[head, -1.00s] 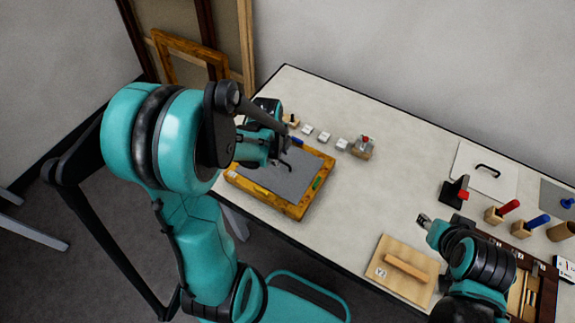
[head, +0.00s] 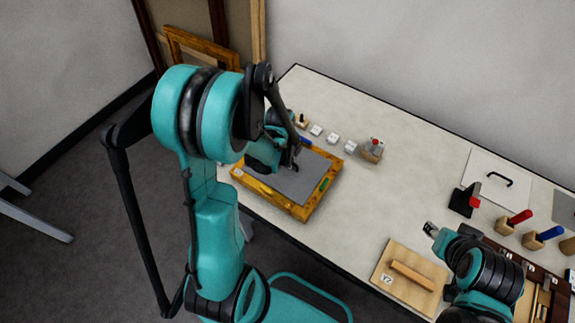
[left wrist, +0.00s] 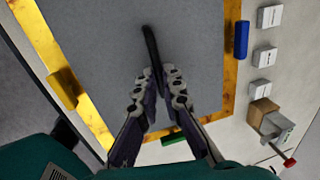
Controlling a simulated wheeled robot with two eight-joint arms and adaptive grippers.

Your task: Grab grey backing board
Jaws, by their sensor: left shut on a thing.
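The grey backing board (head: 300,187) lies flat inside a gilt frame (head: 300,212) on the table. A dark handle (left wrist: 151,42) stands out from the middle of the board. My left gripper (head: 294,168) is over the board, and its fingertips (left wrist: 158,74) are shut on the handle in the left wrist view. The fingers and arm hide part of the board. My right gripper (head: 430,229) is by the table's front, away from the frame; its jaws are too small to read.
Blue (left wrist: 241,40), green (head: 324,184) and yellow (left wrist: 65,88) clips sit around the frame. Several white blocks (head: 333,138) and a wooden block with a red knob (head: 372,150) stand behind. A wooden board with a handle (head: 408,283) lies at the front right.

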